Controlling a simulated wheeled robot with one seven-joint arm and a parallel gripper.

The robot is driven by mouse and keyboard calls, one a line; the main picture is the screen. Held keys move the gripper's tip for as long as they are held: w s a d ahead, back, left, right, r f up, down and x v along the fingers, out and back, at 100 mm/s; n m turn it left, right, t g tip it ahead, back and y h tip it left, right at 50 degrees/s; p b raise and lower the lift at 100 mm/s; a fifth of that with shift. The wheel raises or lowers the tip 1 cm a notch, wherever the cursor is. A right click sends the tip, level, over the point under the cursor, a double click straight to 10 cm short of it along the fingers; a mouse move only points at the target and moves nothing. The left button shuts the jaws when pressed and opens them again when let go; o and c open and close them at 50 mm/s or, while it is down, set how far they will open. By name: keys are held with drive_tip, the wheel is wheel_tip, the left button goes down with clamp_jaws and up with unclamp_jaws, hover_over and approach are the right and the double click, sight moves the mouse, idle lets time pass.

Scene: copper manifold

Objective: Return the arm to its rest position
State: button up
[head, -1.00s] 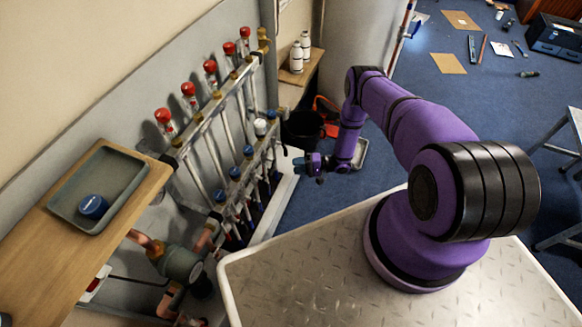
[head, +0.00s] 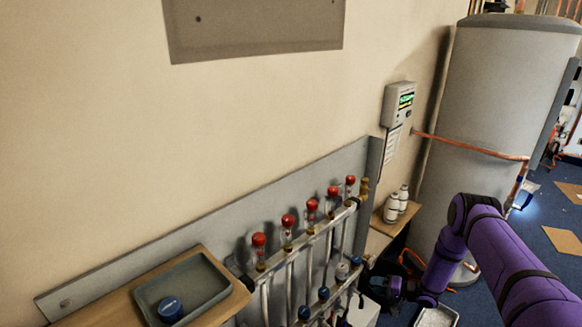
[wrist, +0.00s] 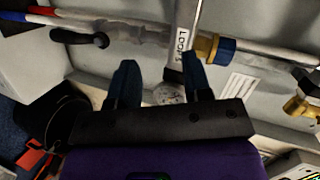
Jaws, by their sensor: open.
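My purple arm (head: 490,255) comes in from the lower right of the head view and bends down in front of the cylinder. My gripper (head: 392,287) is low beside the right end of the manifold (head: 290,262), partly hidden in the head view. In the wrist view my gripper (wrist: 160,85) shows two dark blue fingers held apart with nothing gripped between them. Beyond the fingers are a metal pipe (wrist: 185,30) labelled LOOP 5 and a blue and brass fitting (wrist: 213,47). I cannot tell whether the fingers touch anything.
A shelf at lower left bears a grey tray (head: 205,270) with a blue cap (head: 170,308) in it. Two white bottles (head: 392,208) stand on a small shelf by the grey cylinder (head: 490,100). A black bucket (wrist: 70,115) is close to my gripper's left in the wrist view.

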drive_tip(key=w+d+r+n+t+h, duration=0.15)
drive_tip(key=w+r, duration=0.25)
drive_tip(key=r, duration=0.5)
drive_tip(key=w+d+r+h, duration=0.25)
drive_tip(key=w+r, duration=0.25)
drive_tip(key=r, duration=0.4)
drive_tip(key=w+d+r+n+t+h, duration=0.1)
drive_tip(key=w+r+h, duration=0.25)
drive_tip(key=r, duration=0.55)
drive_tip(key=s+r+h, duration=0.2)
drive_tip(key=s+r, duration=0.1)
drive_tip(key=r, duration=1)
drive_tip(key=s+r+h, duration=0.2)
drive_tip(key=r+h, duration=0.1)
drive_tip(key=r, duration=0.9)
drive_tip(key=s+a+r+g+h, duration=0.2)
drive_tip(key=s+r, duration=1.4)
drive_tip(key=s, duration=0.4)
drive_tip(key=s+a+g+y, duration=0.1)
drive_tip(key=s+a, duration=0.2)
drive_tip(key=s, duration=1.1)
drive_tip(key=s+a+n+g+y, duration=0.1)
drive_tip(key=s+a, duration=0.2)
drive_tip(key=s, duration=1.2)
drive_tip(key=shift+r+g, duration=0.35)
drive_tip(key=shift+r, duration=0.1)
